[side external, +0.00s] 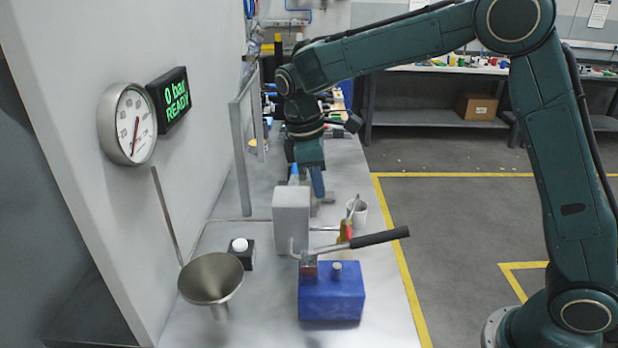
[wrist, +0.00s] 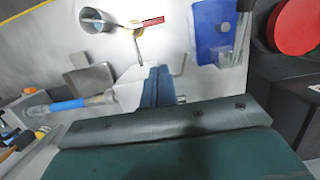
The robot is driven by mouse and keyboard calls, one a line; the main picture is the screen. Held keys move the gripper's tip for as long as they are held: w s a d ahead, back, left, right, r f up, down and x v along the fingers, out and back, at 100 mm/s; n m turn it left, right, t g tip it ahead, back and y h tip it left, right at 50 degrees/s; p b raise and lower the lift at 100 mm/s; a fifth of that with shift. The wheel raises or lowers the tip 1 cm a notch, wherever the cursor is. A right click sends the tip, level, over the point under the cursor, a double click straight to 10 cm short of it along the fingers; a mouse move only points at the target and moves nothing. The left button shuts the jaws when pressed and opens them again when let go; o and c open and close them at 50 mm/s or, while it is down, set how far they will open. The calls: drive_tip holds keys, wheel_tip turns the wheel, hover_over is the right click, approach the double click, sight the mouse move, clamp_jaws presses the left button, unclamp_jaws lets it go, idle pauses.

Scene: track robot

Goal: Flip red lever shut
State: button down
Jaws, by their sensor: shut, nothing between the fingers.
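The red lever (side external: 348,231) shows as a small red piece with yellow beside it, behind the black-handled bar in the side view. In the wrist view the red lever (wrist: 153,22) lies at the top, reaching right from a yellow-brown body (wrist: 138,32). Whether it is open or shut I cannot tell. My gripper (side external: 320,192) points down, shut and empty, behind the grey block and apart from the lever. In the wrist view my gripper's fingers (wrist: 158,75) are below the lever in the picture.
A grey block (side external: 291,215) and a blue box (side external: 332,298) with a black-handled bar (side external: 380,238) stand nearby. A cup (side external: 357,212) is close to the lever. A funnel (side external: 211,279) and black button box (side external: 241,257) are left. The display (side external: 172,99) reads 0 bar, READY.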

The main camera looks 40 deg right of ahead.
sight(348, 230)
drive_tip(key=s+d+f, duration=0.3)
drive_tip(key=f, duration=0.6)
drive_tip(key=shift+s+d+f, duration=0.2)
drive_tip(key=shift+f, duration=0.15)
